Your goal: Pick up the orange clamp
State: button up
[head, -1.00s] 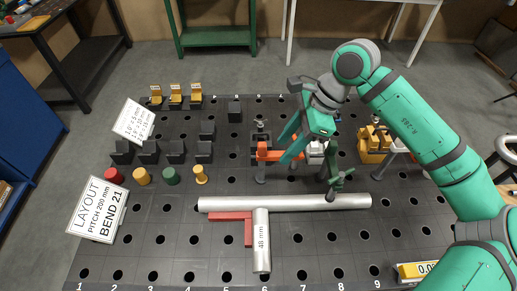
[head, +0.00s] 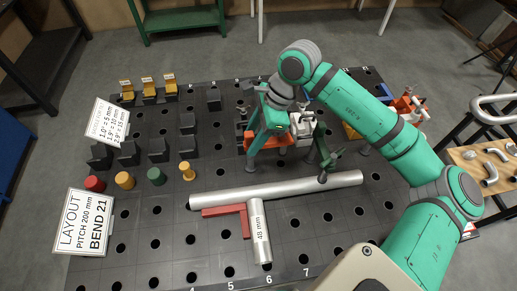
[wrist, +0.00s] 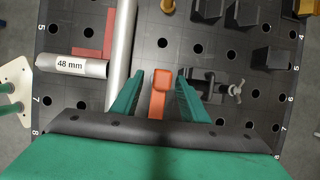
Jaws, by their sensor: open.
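The orange clamp (head: 286,140) stands on the dark perforated table in the head view, partly hidden behind my gripper. In the wrist view its orange bar (wrist: 160,82) lies between my two green fingers, with a gap on either side. My gripper (wrist: 159,74) is open, its fingers on both sides of the bar. In the head view my gripper (head: 287,155) reaches down over the clamp. The clamp's far end is hidden under my gripper in the wrist view.
A long silver pipe (head: 290,188) lies close by, with a red square (head: 246,220) and a "48 mm" pipe piece (head: 259,235). A dark green clamp (head: 328,160) stands beside the pipe. A dark clamp with a wing knob (wrist: 237,90) is right of my fingers.

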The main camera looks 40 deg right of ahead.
jog(key=shift+x, duration=1.55)
jog(key=shift+r, duration=0.1)
grip_shut()
